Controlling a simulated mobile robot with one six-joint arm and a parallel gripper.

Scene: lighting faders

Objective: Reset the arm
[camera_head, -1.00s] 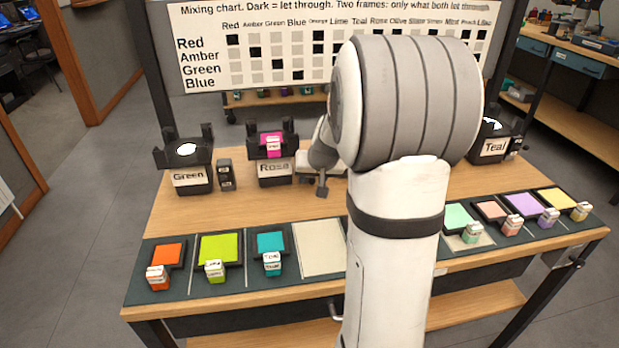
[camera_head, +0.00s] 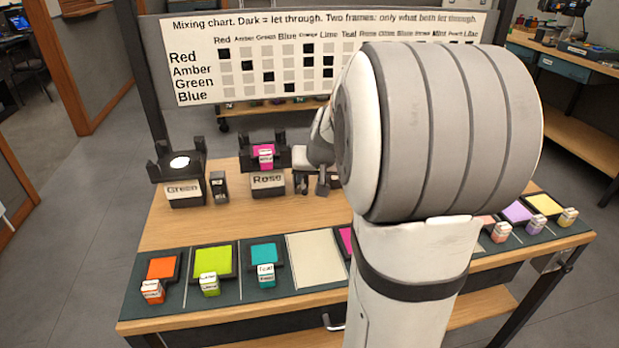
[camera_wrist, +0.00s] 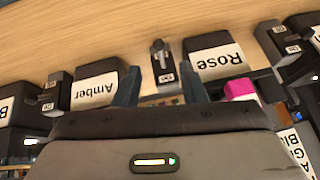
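My gripper (camera_head: 311,185) is low over the wooden table, just right of the lamp labelled Rose (camera_head: 267,181). In the wrist view my gripper (camera_wrist: 160,88) has its two dark fingers apart with nothing held between them. A small switch box (camera_wrist: 162,62) shows beyond the gap, between the Amber lamp (camera_wrist: 95,87) and the Rose lamp (camera_wrist: 215,58). The Rose lamp holds a magenta frame (camera_head: 265,153). My arm hides the right part of the table in the head view.
The Green lamp (camera_head: 186,190) stands at the left with a lit white top and a small box (camera_head: 219,185) beside it. Orange (camera_head: 161,269), lime (camera_head: 213,260) and teal (camera_head: 264,255) frames lie along the front tray. A pale slot (camera_head: 316,260) is empty. The mixing chart (camera_head: 200,97) stands behind.

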